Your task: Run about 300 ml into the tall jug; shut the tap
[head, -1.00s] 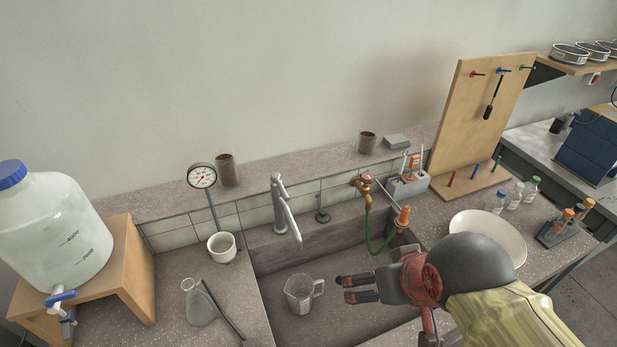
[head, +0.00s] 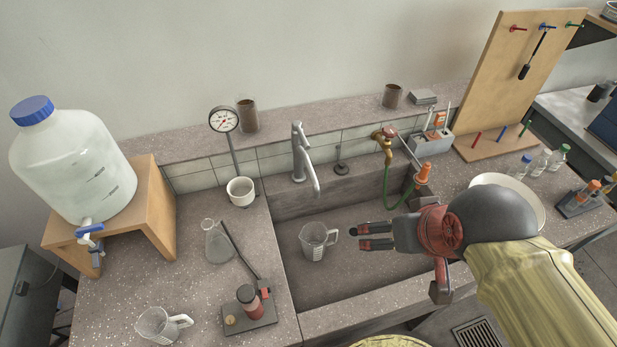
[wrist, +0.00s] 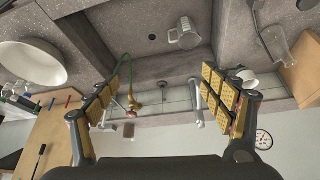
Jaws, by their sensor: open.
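A clear jug with a handle (head: 315,242) stands upright in the sink; it also shows in the wrist view (wrist: 185,35) and looks empty. A second clear jug (head: 160,325) stands on the bench at the lower left. I cannot tell which is the tall one. A grey tap (head: 303,158) arches over the sink behind the first jug. A brass tap (head: 386,140) with a green hose is further right. A large bottle (head: 75,165) has a blue-handled tap (head: 90,231). My gripper (head: 357,237) is open and empty, its fingers just right of the sink jug's handle.
The bottle stands on a wooden stand (head: 160,205). A flask (head: 217,243), a dark stand with a rod (head: 250,316), a white cup (head: 240,191) and a dial gauge (head: 224,120) occupy the left bench. A white bowl (head: 508,190) and a pegboard (head: 505,80) are at right.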

